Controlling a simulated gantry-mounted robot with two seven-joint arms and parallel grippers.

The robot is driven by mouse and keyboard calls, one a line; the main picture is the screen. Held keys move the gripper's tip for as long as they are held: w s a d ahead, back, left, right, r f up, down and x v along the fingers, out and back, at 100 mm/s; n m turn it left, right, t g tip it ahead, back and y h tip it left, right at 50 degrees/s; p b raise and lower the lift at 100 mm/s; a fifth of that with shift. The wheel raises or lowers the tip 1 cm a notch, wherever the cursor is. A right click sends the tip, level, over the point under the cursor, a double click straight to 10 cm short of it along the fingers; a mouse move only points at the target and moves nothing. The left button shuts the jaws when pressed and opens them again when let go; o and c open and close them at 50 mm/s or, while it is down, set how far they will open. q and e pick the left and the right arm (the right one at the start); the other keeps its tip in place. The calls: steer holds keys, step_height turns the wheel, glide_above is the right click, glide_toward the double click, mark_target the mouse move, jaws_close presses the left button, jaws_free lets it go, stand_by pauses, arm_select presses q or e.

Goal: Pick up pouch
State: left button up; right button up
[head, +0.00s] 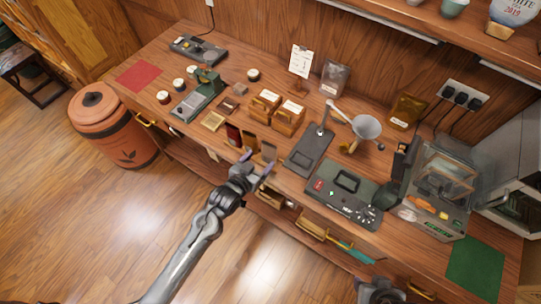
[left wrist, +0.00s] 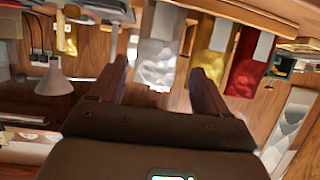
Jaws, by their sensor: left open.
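Three upright pouches stand in a row near the table's front edge: a red pouch (head: 233,134), a gold-yellow pouch (head: 250,141) and a silver-grey pouch (head: 268,151). The left wrist view shows the silver pouch (left wrist: 158,50), yellow pouch (left wrist: 213,55) and red pouch (left wrist: 246,65) upside down. My left gripper (head: 256,163) is open just in front of the row, fingers pointing at it. In the left wrist view the silver pouch appears between the open fingers (left wrist: 162,82), with no visible contact. My right gripper's fingers do not show.
Two wooden boxes (head: 288,118) stand behind the pouches. A dark scale (head: 309,150) and a sealing device (head: 345,192) lie to the right, with a funnel (head: 366,127) on a stand behind. Another silver bag (head: 334,78) stands at the back. Open drawers (head: 318,231) show below the table front.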

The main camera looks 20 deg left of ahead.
mark_target(267, 154)
arm_select(q)
steer(key=shift+x, duration=2.9)
steer(key=shift+d, duration=0.1)
steer(key=shift+c, duration=0.2)
steer(key=c, duration=0.7)
